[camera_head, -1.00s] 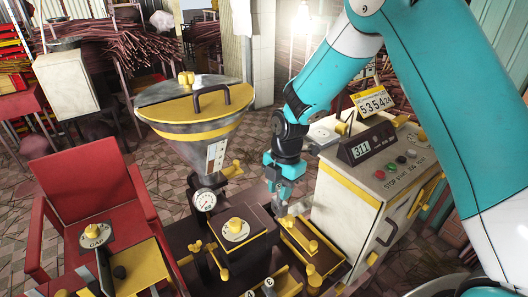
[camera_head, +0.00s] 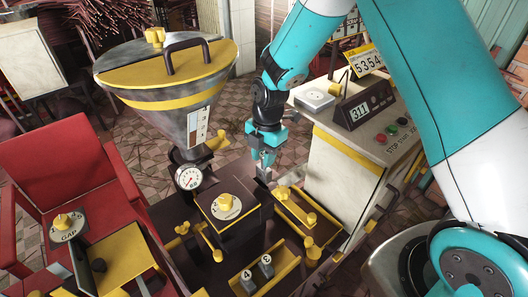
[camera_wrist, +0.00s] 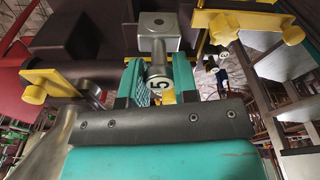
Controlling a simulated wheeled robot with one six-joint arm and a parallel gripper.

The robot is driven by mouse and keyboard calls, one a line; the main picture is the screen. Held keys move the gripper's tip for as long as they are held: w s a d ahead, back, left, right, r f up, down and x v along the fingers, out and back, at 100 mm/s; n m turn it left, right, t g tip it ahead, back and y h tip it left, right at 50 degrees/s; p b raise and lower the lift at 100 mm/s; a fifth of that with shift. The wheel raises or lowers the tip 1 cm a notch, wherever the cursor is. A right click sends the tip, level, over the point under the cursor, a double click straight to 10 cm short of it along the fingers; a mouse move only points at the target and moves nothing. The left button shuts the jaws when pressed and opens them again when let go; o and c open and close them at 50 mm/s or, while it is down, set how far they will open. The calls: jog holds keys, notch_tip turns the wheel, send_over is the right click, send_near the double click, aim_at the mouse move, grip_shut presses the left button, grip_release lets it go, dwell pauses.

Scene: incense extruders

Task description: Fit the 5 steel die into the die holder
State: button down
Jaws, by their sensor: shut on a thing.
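My gripper (camera_head: 264,160) is shut on the steel die marked 5 (camera_wrist: 160,84), which sits between its two teal fingers in the wrist view. The die is a grey cylinder with its numbered face towards the wrist camera. Just beyond it is a grey metal block (camera_wrist: 159,40) with a round recess, which looks like the die holder. I cannot tell whether the die touches it. In the head view my gripper hangs just right of the hopper, behind the dark box with a yellow top (camera_head: 238,201). The die is too small there to make out clearly.
A yellow tray (camera_head: 285,275) at the front holds dies marked 4 (camera_head: 247,276) and 3 (camera_head: 266,265). Another yellow-edged tray (camera_head: 318,231) holds brass pieces. The hopper (camera_head: 165,90) stands left, the control cabinet (camera_head: 340,165) right.

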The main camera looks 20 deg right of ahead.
aim_at(264, 171)
jog(key=shift+f, duration=0.5)
dwell(0.5)
jog(key=shift+f+b, duration=1.85)
jog(key=shift+f, duration=0.55)
dwell(1.0)
jog(key=c, duration=0.8)
grip_release()
notch_tip(264, 171, up, 17)
jog(key=w+d+b, duration=0.1)
jog(key=b, duration=0.1)
jog(key=shift+d+r, duration=0.2)
jog(key=shift+d, duration=0.15)
